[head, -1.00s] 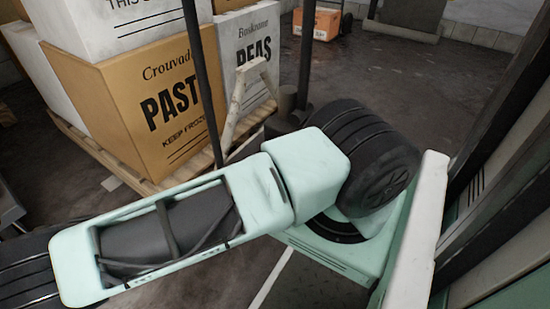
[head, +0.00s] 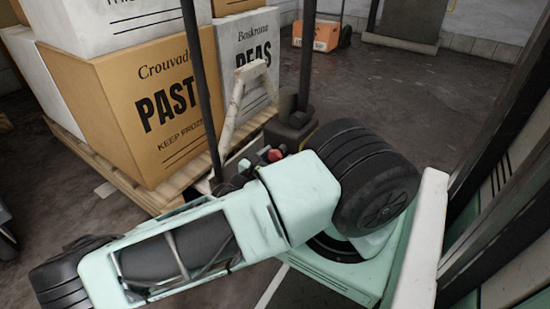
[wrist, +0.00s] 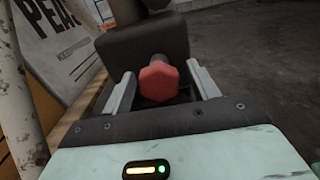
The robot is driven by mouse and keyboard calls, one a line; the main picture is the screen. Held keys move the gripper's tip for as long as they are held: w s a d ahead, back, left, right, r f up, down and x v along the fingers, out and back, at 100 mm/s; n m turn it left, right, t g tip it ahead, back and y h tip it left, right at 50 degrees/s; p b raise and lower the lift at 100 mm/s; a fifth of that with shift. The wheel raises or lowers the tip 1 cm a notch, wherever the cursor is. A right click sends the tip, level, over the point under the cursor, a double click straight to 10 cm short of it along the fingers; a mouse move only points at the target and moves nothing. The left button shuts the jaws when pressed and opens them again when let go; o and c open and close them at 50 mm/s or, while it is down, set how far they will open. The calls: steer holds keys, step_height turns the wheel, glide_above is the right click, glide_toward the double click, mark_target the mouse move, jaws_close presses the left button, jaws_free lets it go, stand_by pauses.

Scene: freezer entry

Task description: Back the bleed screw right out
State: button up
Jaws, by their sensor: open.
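The bleed screw (wrist: 159,82) has a red hexagonal head and sits in front of a dark block (wrist: 145,45) in the wrist view. My gripper (wrist: 160,70) is open, with one pale finger on each side of the red head. The fingers look apart from it; how deep they reach around it is hard to judge. In the head view, a small red part (head: 275,155), probably the same screw, shows just past my arm at the foot of the dark pump body (head: 290,130). My arm hides much of that area.
A worn white handle frame (head: 232,115) rises beside the pump and passes close on the left in the wrist view. Stacked boxes (head: 160,110) stand on a wooden pallet (head: 95,160) at left. Dark upright posts (head: 203,85) cross the view. Floor beyond the pump is open.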

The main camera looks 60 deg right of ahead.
steer(key=c, duration=1)
steer(key=shift+r+p, duration=0.3)
steer(key=shift+p, duration=0.8)
steer(key=n+p, duration=0.1)
steer(key=p, duration=0.1)
steer(key=shift+p, duration=0.35)
steer(key=shift+n+p, duration=0.4)
steer(key=shift+p, duration=0.55)
steer(key=shift+f+n+p, duration=0.2)
steer(key=shift+n+p, duration=0.1)
steer(key=shift+f, duration=0.1)
steer(key=o, duration=1)
